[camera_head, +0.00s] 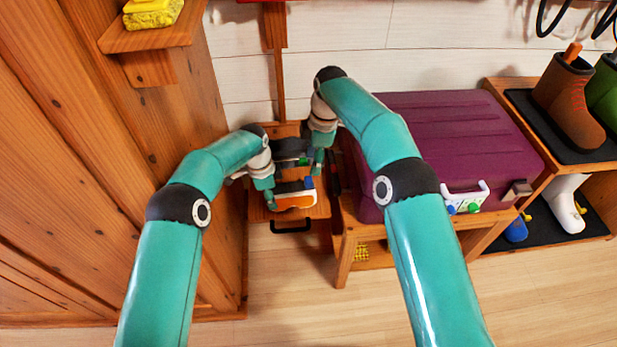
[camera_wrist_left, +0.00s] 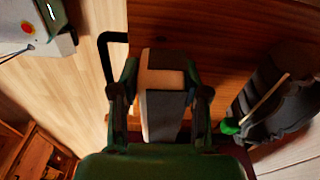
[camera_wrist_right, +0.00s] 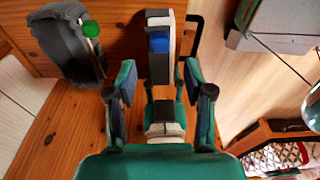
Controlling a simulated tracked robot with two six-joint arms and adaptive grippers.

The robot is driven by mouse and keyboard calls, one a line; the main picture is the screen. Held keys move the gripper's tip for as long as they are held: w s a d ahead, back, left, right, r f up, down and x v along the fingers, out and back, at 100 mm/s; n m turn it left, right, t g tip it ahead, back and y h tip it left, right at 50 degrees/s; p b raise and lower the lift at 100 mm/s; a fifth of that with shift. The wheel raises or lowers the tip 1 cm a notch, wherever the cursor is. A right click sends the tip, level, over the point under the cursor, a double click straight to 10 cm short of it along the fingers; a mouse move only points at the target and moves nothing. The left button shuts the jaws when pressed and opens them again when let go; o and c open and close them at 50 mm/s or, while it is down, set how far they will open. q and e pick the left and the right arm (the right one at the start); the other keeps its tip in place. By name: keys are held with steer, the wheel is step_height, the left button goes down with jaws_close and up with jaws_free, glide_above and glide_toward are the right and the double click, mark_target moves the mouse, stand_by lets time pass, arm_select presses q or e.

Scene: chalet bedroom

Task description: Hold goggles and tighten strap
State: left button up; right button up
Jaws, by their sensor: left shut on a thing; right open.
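The goggles (camera_head: 296,201), with an orange lens and a white and blue frame, rest at the front of a small wooden surface in the head view. My left gripper (camera_head: 271,191) is shut on the goggles' left end; in the left wrist view its fingers (camera_wrist_left: 160,95) flank a pale and grey part of the frame (camera_wrist_left: 160,78). My right gripper (camera_head: 319,158) is open, behind and right of the goggles. In the right wrist view its fingers (camera_wrist_right: 160,85) are apart, with the goggles' blue-marked end (camera_wrist_right: 159,40) beyond them. I cannot clearly make out the strap.
A dark grey object with a green knob (camera_wrist_right: 70,45) lies behind the goggles. A black handle (camera_head: 291,229) sticks out at the front. A purple suitcase (camera_head: 450,140) stands on a bench to the right, and a wooden wall (camera_head: 120,150) closes off the left.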

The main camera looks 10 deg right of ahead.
mark_target(309, 179)
steer(key=shift+a+f, duration=0.15)
steer(key=shift+f, duration=1.05)
steer(key=shift+a+f, duration=0.2)
steer(key=shift+f, duration=0.95)
steer(key=shift+a+f, duration=0.15)
steer(key=shift+f, duration=1.05)
steer(key=shift+a, duration=0.1)
steer(key=c, duration=0.8)
